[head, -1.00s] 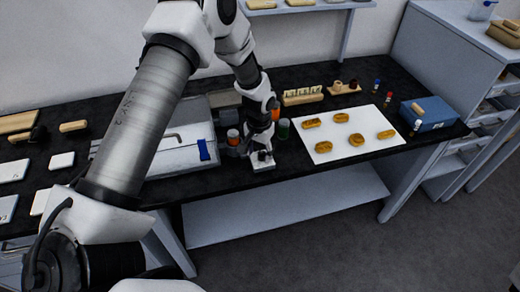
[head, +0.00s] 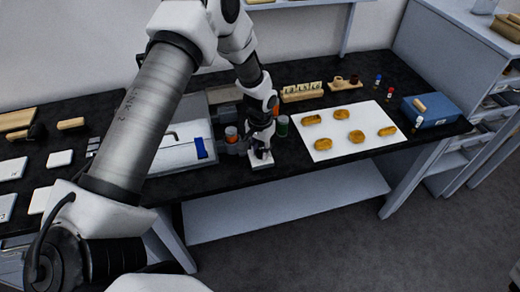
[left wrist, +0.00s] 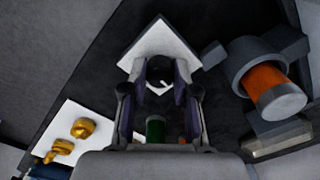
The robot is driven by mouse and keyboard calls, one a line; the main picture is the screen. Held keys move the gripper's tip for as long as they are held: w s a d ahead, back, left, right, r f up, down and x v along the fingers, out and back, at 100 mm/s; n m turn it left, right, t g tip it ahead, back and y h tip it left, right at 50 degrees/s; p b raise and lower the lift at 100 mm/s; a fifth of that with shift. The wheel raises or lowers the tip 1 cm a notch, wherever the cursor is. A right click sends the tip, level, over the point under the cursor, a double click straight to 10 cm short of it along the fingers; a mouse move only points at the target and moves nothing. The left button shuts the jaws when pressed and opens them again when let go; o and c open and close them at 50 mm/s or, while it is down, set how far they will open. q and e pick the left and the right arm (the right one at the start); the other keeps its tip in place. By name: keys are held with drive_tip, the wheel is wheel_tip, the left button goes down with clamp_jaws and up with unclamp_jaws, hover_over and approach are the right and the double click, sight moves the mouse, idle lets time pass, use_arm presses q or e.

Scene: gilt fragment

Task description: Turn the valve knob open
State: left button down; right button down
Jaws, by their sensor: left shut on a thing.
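The valve shows in the left wrist view as a white square plate (left wrist: 146,44) with a dark round knob (left wrist: 159,70) on it, a light pointer mark near its middle. The plate shows in the head view (head: 262,163) at the front edge of the black bench. My left gripper (head: 259,153) points down over the plate. In the left wrist view my left gripper (left wrist: 164,77) has its two fingers on either side of the knob, shut on it. The fingers hide part of the knob. My right gripper is in neither view.
An orange jar (head: 231,134) in a grey holder and a green jar (head: 283,127) stand close to the gripper. A white sheet (head: 375,142) with several brown-gold pieces lies to the right. A grey-white case (head: 175,155) stands to the left.

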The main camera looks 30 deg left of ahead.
use_arm(q)
drive_tip(key=shift+f, duration=0.1)
drive_tip(key=m, duration=0.4)
drive_tip(key=shift+b, duration=0.35)
drive_tip(key=m, duration=0.4)
drive_tip(key=shift+m+b, duration=0.3)
drive_tip(key=shift+b, duration=0.05)
drive_tip(key=m, duration=0.4)
drive_tip(key=shift+f+m+b, duration=0.1)
drive_tip(key=shift+m+b, duration=0.2)
drive_tip(key=shift+m, duration=2.2)
drive_tip(key=c, duration=0.9)
unclamp_jaws()
drive_tip(key=shift+w, duration=0.1)
